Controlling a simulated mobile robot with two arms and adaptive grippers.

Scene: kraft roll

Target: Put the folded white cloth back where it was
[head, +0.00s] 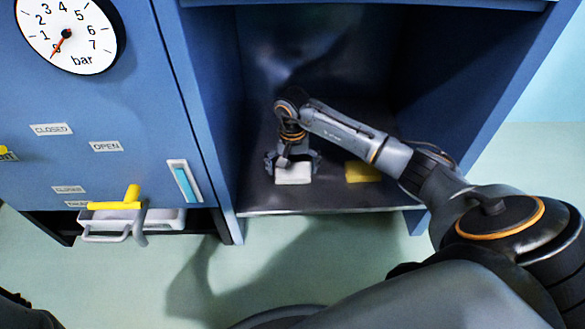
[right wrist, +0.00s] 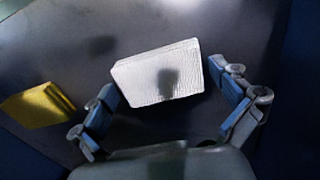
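The folded white cloth (head: 293,175) is on the dark floor of the open blue compartment, near its front edge. It also shows in the right wrist view (right wrist: 160,78), tilted a little. My right gripper (head: 293,163) points down over the cloth, its fingers open and spread to either side. In the right wrist view, the fingertips of my right gripper (right wrist: 162,82) are close to the cloth's two ends, with a narrow gap showing. I cannot tell the height between fingers and cloth. My left gripper is not in view.
A yellow block-like item (head: 362,172) lies right of the cloth; it is on the left in the right wrist view (right wrist: 38,105). The compartment's side wall (head: 213,100) stands left.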

